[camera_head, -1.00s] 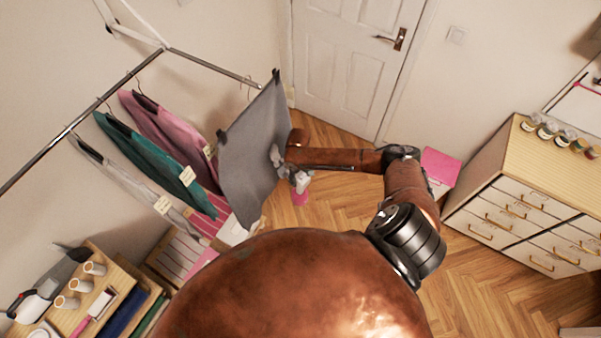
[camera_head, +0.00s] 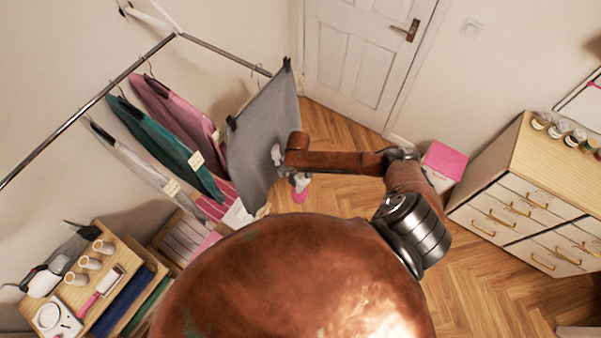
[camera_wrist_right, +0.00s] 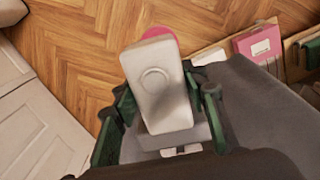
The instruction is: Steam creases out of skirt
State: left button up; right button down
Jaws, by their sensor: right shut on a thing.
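The grey skirt (camera_head: 262,135) hangs by dark clips from the end of the rail in the head view. It also fills the right part of the right wrist view (camera_wrist_right: 262,112). My right gripper (camera_head: 281,158) is beside the skirt's right side in the head view. It is shut on a white and pink handheld steamer (camera_wrist_right: 158,85), whose white body sits between the green-edged fingers. In the head view the steamer (camera_head: 300,184) is partly hidden. Whether it touches the skirt, I cannot tell. No steam is visible. My left gripper is not in view.
Pink, green and pale garments (camera_head: 150,140) hang left along the metal rail (camera_head: 95,103). A wooden shelf unit (camera_head: 118,252) stands lower left. A white door (camera_head: 365,55), a pink box (camera_head: 444,160) and a drawer cabinet (camera_head: 520,205) are to the right. Wooden floor lies open between.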

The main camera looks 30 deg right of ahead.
jog(key=s+a+f, duration=0.2)
jog(key=a, duration=0.3)
jog(key=shift+a+p, duration=0.3)
jog(key=shift+p, duration=0.05)
dwell(0.4)
jog(key=shift+s, duration=0.1)
dwell(1.6)
jog(key=s+d, duration=0.4)
jog(key=s, duration=0.7)
jog(key=shift+d, duration=0.3)
dwell(0.3)
jog(key=shift+f, duration=0.1)
dwell(1.0)
